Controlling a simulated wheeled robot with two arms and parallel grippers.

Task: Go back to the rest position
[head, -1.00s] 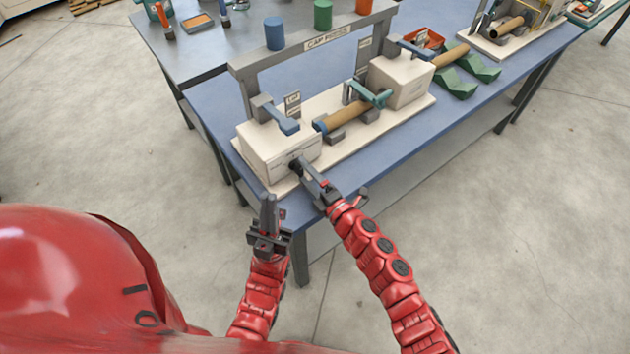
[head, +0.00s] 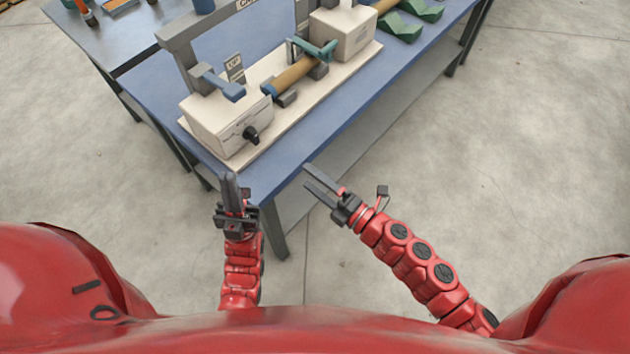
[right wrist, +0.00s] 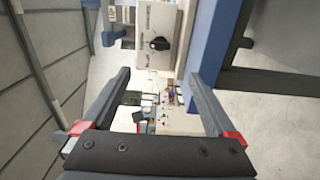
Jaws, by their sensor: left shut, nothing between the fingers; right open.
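My left gripper (head: 231,188) is shut and empty, pointing up in front of the table's near corner. My right gripper (head: 308,178) is open and empty, just off the table's front edge and apart from the machine. Its two fingers also show spread apart in the right wrist view (right wrist: 160,85). The winder's near white block (head: 222,125) has a black knob (head: 251,133) on its front face. The knob also shows in the right wrist view (right wrist: 160,43), beyond the open fingers. A brown tube (head: 296,75) with a blue end lies between the two white blocks.
The blue table (head: 340,110) carries the winder on a pale base plate. Green V-shaped supports (head: 400,27) stand at the back right. A grey table (head: 120,45) adjoins at the left. The concrete floor (head: 530,170) at the right is clear.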

